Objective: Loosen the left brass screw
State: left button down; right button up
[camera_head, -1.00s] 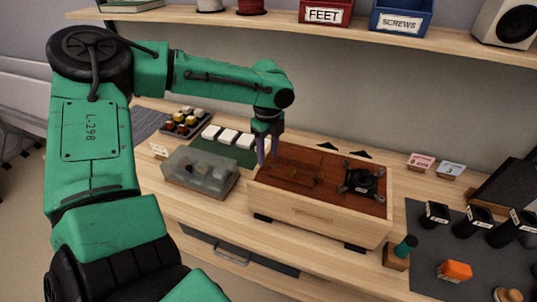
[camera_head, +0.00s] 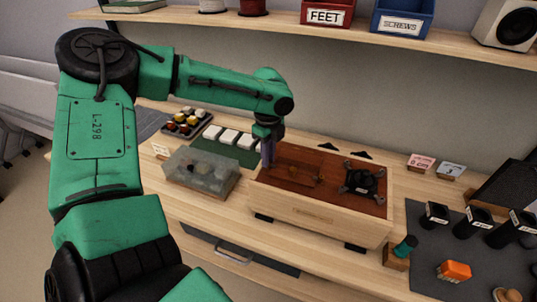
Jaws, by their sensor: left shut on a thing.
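A pale wooden speaker box (camera_head: 316,217) with a dark red-brown top stands on the bench. A thin brass-coloured fitting (camera_head: 306,177) shows on the middle of its top; separate screws are too small to make out. My left gripper (camera_head: 268,163) points down at the back left of the box's top. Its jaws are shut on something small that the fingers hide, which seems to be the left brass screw. My right gripper is out of view.
A clear lidded box (camera_head: 200,172) stands close left of the speaker box. Behind are a tray of coloured pieces (camera_head: 187,122) and white blocks (camera_head: 228,135).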

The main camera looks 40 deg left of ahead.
pick_arm(q)
jog(key=n+p, duration=0.1)
jog(key=n, duration=0.2)
jog(key=shift+r+n, duration=0.15)
jog(key=shift+n, duration=0.15)
jog(key=n, duration=0.4)
jog(key=shift+n+p, duration=0.3)
jog(key=shift+p, duration=0.1)
jog(key=n, duration=0.4)
jog(key=shift+n, duration=0.3)
jog(key=n, duration=1)
jog(key=shift+w, duration=0.1)
jog(key=n, duration=0.4)
jog(key=shift+b, duration=0.35)
jog(key=n, duration=0.5)
jog(key=shift+n+b, duration=0.35)
jog(key=shift+n, duration=1.35)
